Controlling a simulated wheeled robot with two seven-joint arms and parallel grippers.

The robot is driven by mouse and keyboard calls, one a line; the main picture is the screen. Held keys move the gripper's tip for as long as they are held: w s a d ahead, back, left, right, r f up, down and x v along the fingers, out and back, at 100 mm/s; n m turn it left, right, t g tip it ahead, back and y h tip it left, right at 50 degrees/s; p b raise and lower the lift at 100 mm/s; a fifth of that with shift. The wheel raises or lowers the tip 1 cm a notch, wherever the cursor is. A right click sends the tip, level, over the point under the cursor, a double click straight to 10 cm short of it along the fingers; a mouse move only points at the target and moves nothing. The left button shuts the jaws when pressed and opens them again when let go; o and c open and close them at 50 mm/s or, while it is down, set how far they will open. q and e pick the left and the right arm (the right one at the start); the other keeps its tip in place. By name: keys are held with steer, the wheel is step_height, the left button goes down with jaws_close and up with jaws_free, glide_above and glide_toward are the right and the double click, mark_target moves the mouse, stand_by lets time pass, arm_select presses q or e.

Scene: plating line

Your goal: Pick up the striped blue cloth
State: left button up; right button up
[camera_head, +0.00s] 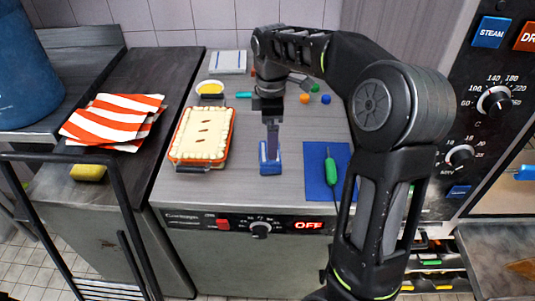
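A small folded blue cloth (271,167) with a pale stripe lies on the grey metal counter, near its front edge. My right gripper (272,150) points straight down over it, with the fingertips at the cloth. The fingers look narrow from this angle and cover part of the cloth, so I cannot tell whether they grip it. My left gripper is not in view.
A pie in an orange dish (202,137) stands just left of the cloth. A blue mat (318,151) with a green-handled tool (331,170) lies to the right. Orange-and-white striped cloths (113,120) and a yellow sponge (88,172) are on the dark left counter.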

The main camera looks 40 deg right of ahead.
mark_target(267, 167)
steer(key=shift+w+f, duration=0.1)
steer(key=shift+f, duration=1.25)
steer(key=shift+w+f+p, duration=0.1)
steer(key=shift+f+p, duration=0.75)
steer(key=shift+f, duration=1.75)
steer(key=c, duration=1.1)
